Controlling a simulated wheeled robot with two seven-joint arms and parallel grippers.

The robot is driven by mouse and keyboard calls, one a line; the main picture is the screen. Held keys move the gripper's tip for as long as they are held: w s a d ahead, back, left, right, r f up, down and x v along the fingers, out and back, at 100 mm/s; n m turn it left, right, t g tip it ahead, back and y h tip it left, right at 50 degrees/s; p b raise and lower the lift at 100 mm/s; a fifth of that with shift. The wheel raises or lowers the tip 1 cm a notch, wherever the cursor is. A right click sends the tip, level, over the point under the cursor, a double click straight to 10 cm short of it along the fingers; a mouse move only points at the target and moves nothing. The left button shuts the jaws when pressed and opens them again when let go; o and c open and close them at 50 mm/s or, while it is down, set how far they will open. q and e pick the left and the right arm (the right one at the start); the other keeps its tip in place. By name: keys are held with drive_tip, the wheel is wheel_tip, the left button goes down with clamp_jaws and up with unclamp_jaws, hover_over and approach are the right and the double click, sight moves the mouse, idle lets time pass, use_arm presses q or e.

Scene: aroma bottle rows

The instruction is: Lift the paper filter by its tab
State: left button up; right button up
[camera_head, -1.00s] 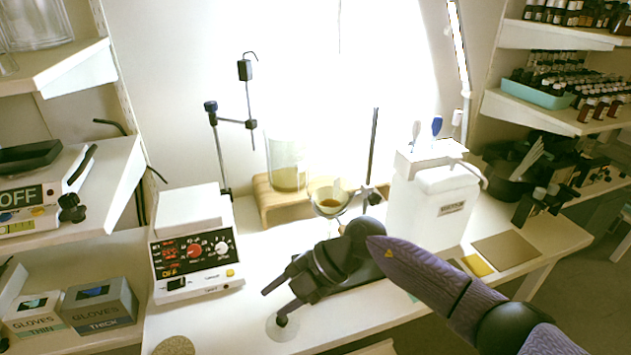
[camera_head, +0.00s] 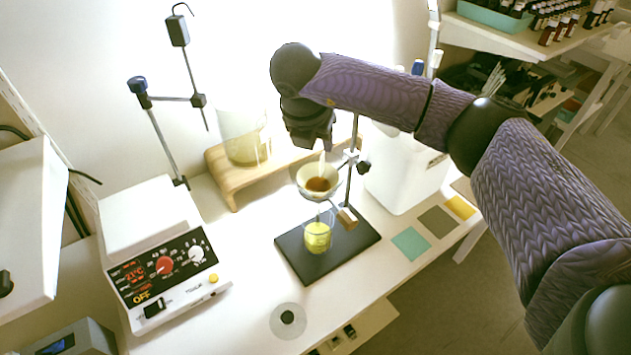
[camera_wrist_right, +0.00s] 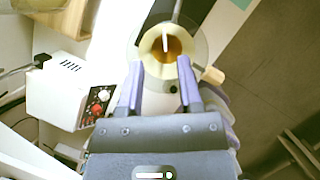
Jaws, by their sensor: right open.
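The paper filter (camera_head: 316,171) is a pale cone with brown contents, seated in a funnel held on a stand. A pale tab (camera_head: 322,158) sticks up at its far rim. The filter also shows in the right wrist view (camera_wrist_right: 150,66), just beyond the fingertips, with the narrow white tab (camera_wrist_right: 165,40) above it. My right gripper (camera_head: 312,146) is above the filter, pointing down; in the wrist view (camera_wrist_right: 160,70) its fingers are apart with nothing held between them. Whether they touch the filter rim I cannot tell. My left gripper is not in view.
Below the funnel, a small beaker of yellow liquid (camera_head: 318,237) stands on a dark base plate (camera_head: 345,250). A hotplate (camera_head: 155,250) is at left, and a glass beaker (camera_head: 243,140) stands on a wooden riser (camera_head: 222,178). A white container (camera_head: 405,180) is at right.

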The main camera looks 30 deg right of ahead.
sight(321, 157)
drive_tip(key=x, duration=0.3)
drive_tip(key=s+x, duration=0.1)
drive_tip(key=shift+w+f+b, duration=0.15)
drive_tip(key=shift+f+b, duration=0.15)
drive_tip(key=shift+f, duration=0.15)
drive_tip(key=shift+c, duration=0.4)
clamp_jaws()
